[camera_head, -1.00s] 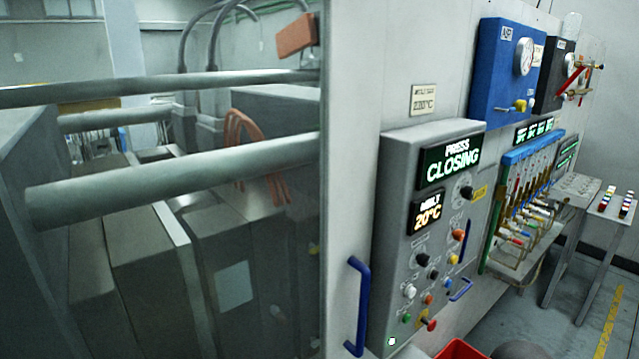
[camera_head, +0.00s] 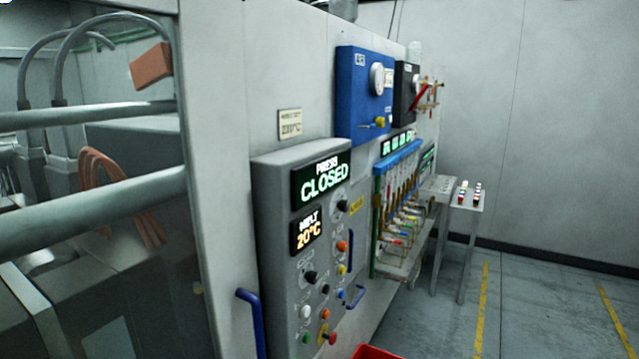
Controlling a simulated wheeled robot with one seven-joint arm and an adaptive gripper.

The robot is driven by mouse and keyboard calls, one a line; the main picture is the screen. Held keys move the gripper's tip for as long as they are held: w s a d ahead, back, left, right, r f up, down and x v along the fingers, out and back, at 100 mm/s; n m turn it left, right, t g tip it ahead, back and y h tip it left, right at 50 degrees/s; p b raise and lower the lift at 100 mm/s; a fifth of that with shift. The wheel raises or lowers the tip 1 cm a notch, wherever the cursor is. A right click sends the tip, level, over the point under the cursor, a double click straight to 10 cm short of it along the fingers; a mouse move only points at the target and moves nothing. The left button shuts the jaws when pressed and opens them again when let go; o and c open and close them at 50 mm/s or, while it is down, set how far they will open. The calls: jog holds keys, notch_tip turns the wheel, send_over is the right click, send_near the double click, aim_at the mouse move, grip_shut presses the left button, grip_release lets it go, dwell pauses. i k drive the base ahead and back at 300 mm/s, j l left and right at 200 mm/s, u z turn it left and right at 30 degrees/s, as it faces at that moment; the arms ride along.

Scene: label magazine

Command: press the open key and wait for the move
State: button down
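The grey control panel (camera_head: 271,230) is on the machine wall in the middle of the head view. Its upper display (camera_head: 321,180) reads "PRESS CLOSED" in green. The lower display (camera_head: 308,231) reads "MELT 20°C". Below them sit several round keys and knobs, among them a white key (camera_head: 306,311), a green key (camera_head: 306,338) and a red knob (camera_head: 330,338). The key labels are too small to read, so I cannot tell which is the open key. The press shows behind the guard window at the left. My gripper is not in view.
A blue door handle (camera_head: 252,322) sticks out left of the panel. A red bin (camera_head: 374,352) stands at the bottom edge. Right of the panel are a blue gauge box (camera_head: 352,95) and a blue-topped hose rack (camera_head: 398,157). The floor (camera_head: 530,310) at the right is clear.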

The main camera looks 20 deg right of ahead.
aim_at(306, 313)
jog(key=i+l+u, duration=0.1)
jog(key=l, duration=0.3)
jog(key=i+l+u, duration=0.1)
jog(key=l, duration=0.3)
jog(key=i+l, duration=0.15)
jog(key=l, duration=0.25)
jog(key=u, duration=0.05)
